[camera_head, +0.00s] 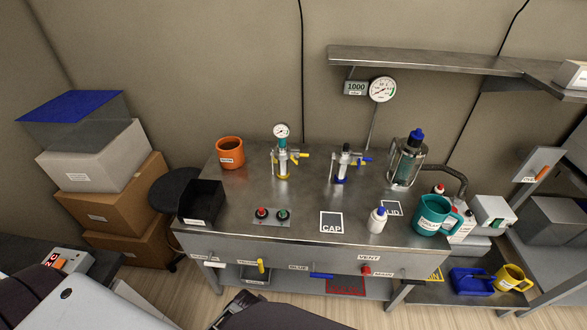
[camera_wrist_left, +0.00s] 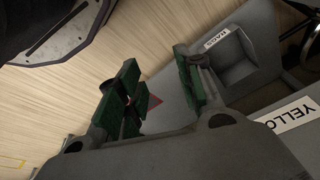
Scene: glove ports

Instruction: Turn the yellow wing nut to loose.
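A small yellow wing-shaped part (camera_head: 300,155) sticks out to the right from the clamp-like fitting (camera_head: 283,162) with a round gauge, at the table's back. Another yellow handle (camera_head: 261,266) hangs on the table's front, beside a label too small to read fully. I cannot tell from shape alone which is the wing nut. My left gripper (camera_wrist_left: 158,88) is open with nothing between its green-padded fingers. In the left wrist view a label reading "YELLO" (camera_wrist_left: 293,114) is cut off at the right edge; no yellow part shows there. My right gripper is not in view.
The blue-handled fitting (camera_head: 344,165) stands right of the gauge fitting. An orange mug (camera_head: 230,152), black bin (camera_head: 202,202), button panel (camera_head: 272,215), white bottle (camera_head: 377,220) and teal mug (camera_head: 434,215) occupy the table. A blue handle (camera_head: 320,275) and red knob (camera_head: 366,270) line the front.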

